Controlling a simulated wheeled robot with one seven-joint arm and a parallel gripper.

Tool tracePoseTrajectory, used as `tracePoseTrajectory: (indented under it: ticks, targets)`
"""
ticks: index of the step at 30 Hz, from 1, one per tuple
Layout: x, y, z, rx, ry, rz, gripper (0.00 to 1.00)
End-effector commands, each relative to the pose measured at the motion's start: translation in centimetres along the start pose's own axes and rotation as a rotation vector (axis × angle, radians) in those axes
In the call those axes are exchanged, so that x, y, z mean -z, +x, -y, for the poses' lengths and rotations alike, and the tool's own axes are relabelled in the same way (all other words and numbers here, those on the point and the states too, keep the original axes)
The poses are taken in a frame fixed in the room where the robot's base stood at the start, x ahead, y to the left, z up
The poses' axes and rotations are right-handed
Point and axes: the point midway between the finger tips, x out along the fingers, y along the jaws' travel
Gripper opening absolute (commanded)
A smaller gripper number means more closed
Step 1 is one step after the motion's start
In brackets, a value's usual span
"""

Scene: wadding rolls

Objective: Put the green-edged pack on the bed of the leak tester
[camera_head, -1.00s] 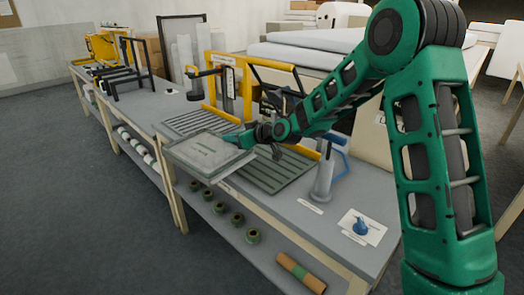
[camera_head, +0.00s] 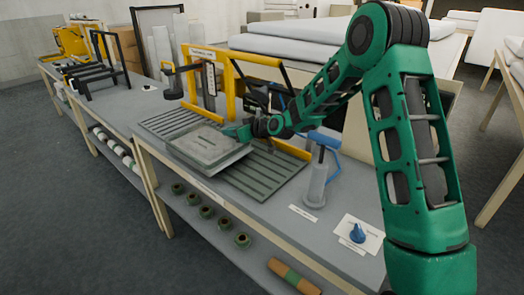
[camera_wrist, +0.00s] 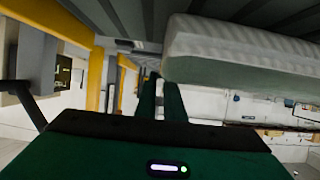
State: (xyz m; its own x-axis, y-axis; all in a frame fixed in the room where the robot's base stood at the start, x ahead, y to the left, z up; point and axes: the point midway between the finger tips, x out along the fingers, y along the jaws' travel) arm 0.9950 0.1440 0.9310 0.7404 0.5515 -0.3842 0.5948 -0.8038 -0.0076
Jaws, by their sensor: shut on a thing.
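The pack (camera_head: 205,143) is a flat, pale grey slab with a grey-green edge. It also shows in the wrist view (camera_wrist: 240,62), beside and beyond the fingers. My gripper (camera_head: 234,132) is shut on its right far side; the fingers (camera_wrist: 162,97) are partly hidden by the pack and by shadow. The dark grey-green slatted bed (camera_head: 268,178) lies under and around the pack, with slats showing on its left and right. The pack looks roughly level over the bed's front middle. I cannot tell whether it touches the slats. The yellow frame (camera_head: 229,85) stands behind the bed.
A grey cylinder with a blue handle (camera_head: 316,183) stands right of the bed. A white card with a blue knob (camera_head: 358,234) lies near the bench's right end. Black racks (camera_head: 92,80) stand at far left. Green-ended rolls (camera_head: 207,212) sit on the shelf below.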

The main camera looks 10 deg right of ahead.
Motion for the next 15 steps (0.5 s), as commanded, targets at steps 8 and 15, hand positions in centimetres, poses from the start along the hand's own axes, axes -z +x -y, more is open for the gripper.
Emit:
tracePoseTrajectory:
  ticks: [8,15]
  targets:
    - [-2.4,-5.9,-3.8,-0.014,0.006,0.001,0.0]
    - [-4.0,-9.8,-5.7,-0.014,0.006,0.0,0.0]
